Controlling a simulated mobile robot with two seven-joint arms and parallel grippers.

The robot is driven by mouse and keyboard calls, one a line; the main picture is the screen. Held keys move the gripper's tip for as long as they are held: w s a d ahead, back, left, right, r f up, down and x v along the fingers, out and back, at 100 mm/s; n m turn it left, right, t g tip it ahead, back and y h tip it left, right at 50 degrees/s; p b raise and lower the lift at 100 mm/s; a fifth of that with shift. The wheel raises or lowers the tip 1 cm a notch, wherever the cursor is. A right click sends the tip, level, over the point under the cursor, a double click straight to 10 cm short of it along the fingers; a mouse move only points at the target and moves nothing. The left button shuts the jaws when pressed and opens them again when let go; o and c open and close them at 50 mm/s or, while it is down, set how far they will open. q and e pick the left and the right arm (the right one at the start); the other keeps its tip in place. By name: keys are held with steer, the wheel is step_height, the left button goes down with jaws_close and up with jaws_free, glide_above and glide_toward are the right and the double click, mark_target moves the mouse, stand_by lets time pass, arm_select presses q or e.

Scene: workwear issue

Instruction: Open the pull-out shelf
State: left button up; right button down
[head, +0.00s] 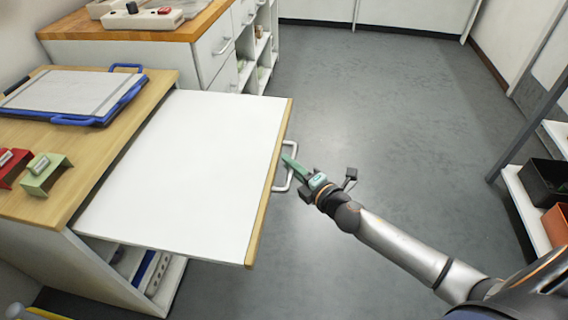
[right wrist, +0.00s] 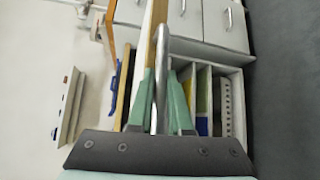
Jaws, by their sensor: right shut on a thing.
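The pull-out shelf (head: 190,165) is a white board with a wooden front edge, and it sticks far out from the wooden-topped cabinet (head: 150,90). A metal bar handle (head: 291,165) is on its front edge; it also shows in the right wrist view (right wrist: 161,70). My right gripper (head: 289,162), with green fingers, is shut on this handle. In the right wrist view the fingers (right wrist: 160,105) stand on both sides of the bar. My left gripper is not in view.
A blue-handled tray (head: 75,92) and red and green holders (head: 45,172) are on the cabinet top. Another drawer cabinet (head: 215,50) stands behind. A shelf rack (head: 525,200) with bins is at the right. The grey floor between is clear.

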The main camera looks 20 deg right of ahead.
steer(key=shift+s+d, duration=0.1)
steer(key=shift+d, duration=0.05)
steer(key=c, duration=0.8)
jaws_free()
steer(key=shift+c, duration=0.2)
steer(key=v, duration=1.2)
steer(key=shift+s, duration=0.25)
steer(key=shift+d+r, duration=0.1)
